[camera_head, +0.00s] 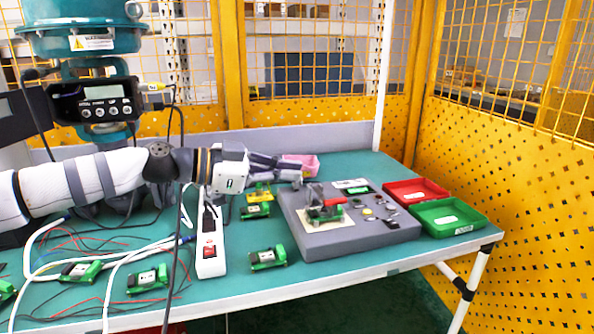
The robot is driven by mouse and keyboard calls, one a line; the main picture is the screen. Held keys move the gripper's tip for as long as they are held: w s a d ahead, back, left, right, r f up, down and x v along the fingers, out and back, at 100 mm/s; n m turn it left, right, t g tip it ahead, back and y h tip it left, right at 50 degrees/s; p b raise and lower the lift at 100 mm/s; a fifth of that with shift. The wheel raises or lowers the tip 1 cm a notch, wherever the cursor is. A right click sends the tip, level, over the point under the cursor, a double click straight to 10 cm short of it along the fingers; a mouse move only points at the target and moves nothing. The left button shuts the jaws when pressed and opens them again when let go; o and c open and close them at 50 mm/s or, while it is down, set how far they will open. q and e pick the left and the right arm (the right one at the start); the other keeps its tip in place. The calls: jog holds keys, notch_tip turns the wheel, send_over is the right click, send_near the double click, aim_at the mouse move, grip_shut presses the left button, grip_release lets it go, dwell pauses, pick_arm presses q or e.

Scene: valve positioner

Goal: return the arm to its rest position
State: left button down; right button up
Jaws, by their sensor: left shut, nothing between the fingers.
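My left arm reaches in from the left across the table. A grey fixture block (345,235) stands to the right of and nearer than the gripper. It carries a clamp with a green and red part (326,208) and several small parts. The gripper is apart from the clamp. My right gripper is not in view.
A red tray (417,191) and a green tray (448,217) stand at the right. A white power strip (210,248), green modules (268,257) and loose cables lie at the middle and left. A teal valve positioner device (95,100) stands back left. Yellow mesh fencing (500,180) encloses the right side.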

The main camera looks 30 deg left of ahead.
pick_arm(q)
jog(key=shift+f, duration=0.2)
jog(key=s+d+f+n+g+y, duration=0.1)
jog(key=s+d+f+n+g, duration=0.15)
jog(key=d+f, duration=0.55)
jog(key=s+d+f+n+g, duration=0.2)
jog(key=s+d+f+g, duration=0.15)
jog(key=d+f, duration=0.45)
jog(key=s+d+f+n+g+y, duration=0.2)
jog(key=s+f+n+g, duration=0.1)
jog(key=s+f, duration=0.85)
jog(key=s+a+f+n+g+y, duration=0.1)
jog(key=s+a+f+y, duration=0.1)
jog(key=s, duration=0.5)
jog(key=s+a+f+n+g+y, duration=0.1)
jog(key=s+a+f+g+y, duration=0.1)
jog(key=s+f, duration=0.3)
jog(key=s+a+f+n+g+y, duration=0.1)
jog(key=s+a+f+y, duration=0.1)
jog(key=s, duration=0.7)
jog(key=shift+s+a+f+g, duration=0.15)
jog(key=shift+a+f+g, duration=0.25)
jog(key=shift+a+f, duration=0.3)
